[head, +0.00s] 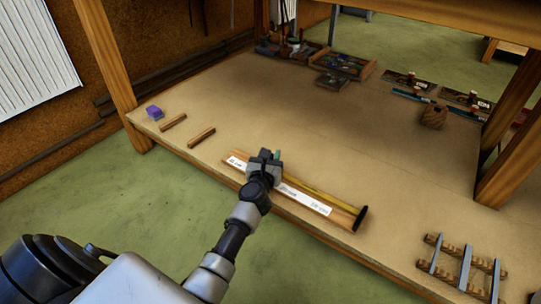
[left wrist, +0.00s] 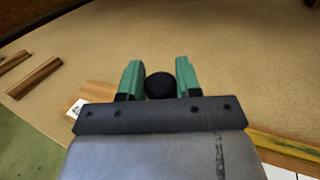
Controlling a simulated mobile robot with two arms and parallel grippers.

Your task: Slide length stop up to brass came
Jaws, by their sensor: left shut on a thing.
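A wooden measuring board (head: 340,217) with white printed scale strips lies near the front edge of the bench. A yellow brass came (head: 312,191) lies lengthwise along it, and a black end piece (head: 361,218) stands at its right end. My left gripper (head: 272,155) is over the left part of the board. In the left wrist view its green fingers (left wrist: 160,80) are on both sides of a round black knob (left wrist: 160,86), which seems to belong to the length stop. The gripper hides the rest of the stop, so I cannot tell its distance from the came.
A slatted wooden rack (head: 465,265) is at the front right. Trays (head: 343,64) of small items stand at the back. The middle bench is clear.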

